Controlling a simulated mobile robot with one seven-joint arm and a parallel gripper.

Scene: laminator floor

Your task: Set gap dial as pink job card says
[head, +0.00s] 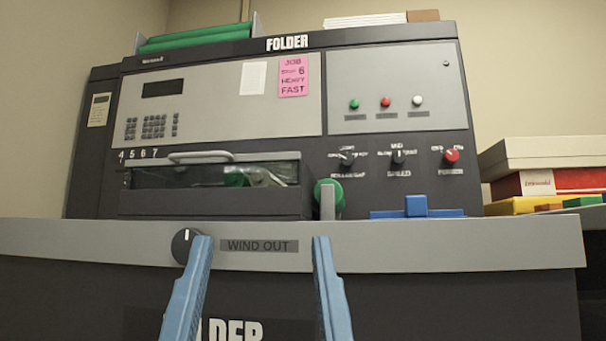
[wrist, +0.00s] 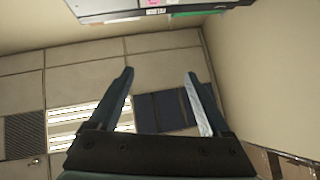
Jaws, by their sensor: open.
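The pink job card (head: 293,76) is on the folder's upper panel and reads JOB, STOP 6, HEAVY, FAST. The dial that looks like the gap dial (head: 346,158) is the left black knob of the lower right row; its lettering is blurred and I cannot tell its setting. A black knob with MID above it (head: 398,156) and a red knob (head: 451,156) sit to its right. My gripper (head: 262,240) is open and empty, low in front of the WIND OUT label. In the wrist view, my gripper (wrist: 159,73) is also open, with nothing between its fingers.
The wide grey front ledge (head: 430,245) bears a WIND OUT knob (head: 185,247). A green roller knob (head: 328,195) and a blue block (head: 416,207) stand below the dials. Boxes (head: 540,153) are stacked at right. The wrist view mostly shows ceiling and wall.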

